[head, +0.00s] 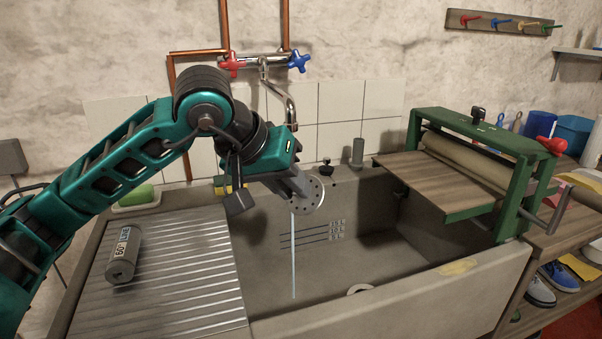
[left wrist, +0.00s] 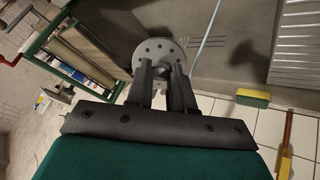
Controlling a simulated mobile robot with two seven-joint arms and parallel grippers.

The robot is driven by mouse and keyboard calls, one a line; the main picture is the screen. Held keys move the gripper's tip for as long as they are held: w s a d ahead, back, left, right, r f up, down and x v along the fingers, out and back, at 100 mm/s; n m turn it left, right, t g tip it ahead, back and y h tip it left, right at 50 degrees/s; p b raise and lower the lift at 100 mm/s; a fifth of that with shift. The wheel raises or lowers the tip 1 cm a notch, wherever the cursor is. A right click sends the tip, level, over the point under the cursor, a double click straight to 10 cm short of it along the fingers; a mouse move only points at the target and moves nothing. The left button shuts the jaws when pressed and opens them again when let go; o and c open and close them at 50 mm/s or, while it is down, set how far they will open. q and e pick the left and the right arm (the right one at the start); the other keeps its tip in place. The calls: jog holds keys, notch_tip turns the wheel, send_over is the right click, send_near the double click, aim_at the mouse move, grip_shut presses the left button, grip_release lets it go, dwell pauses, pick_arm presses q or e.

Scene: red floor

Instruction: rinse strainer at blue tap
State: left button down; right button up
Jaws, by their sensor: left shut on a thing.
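The strainer (head: 314,194) is a grey round disc with holes, held tilted over the stone sink (head: 335,283). My left gripper (head: 302,188) is shut on it; the wrist view shows both fingers (left wrist: 166,85) at the disc (left wrist: 152,50). The blue tap handle (head: 299,62) sits on the wall pipe right of the red one (head: 232,64), above the curved spout (head: 291,112). A thin water stream (head: 293,255) falls into the sink below the gripper. In the wrist view the stream (left wrist: 209,32) passes beside the disc; I cannot tell whether they touch. My right gripper is not in view.
A ribbed drainboard (head: 180,290) with a grey cylinder (head: 124,254) lies left. A green-framed roller press (head: 480,160) with a wooden board overhangs the sink's right side. A green sponge (head: 137,195) sits at the back left. The sink's middle is open.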

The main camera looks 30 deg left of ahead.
pick_arm(q)
jog(key=shift+r, duration=0.1)
dwell(0.3)
jog(key=s+d+r+p, duration=0.2)
jog(key=s+r, duration=0.1)
jog(key=s, duration=0.1)
jog(key=shift+s+d+r, duration=0.15)
jog(key=shift+s+r, duration=0.1)
jog(key=shift+r, duration=0.15)
dwell(0.4)
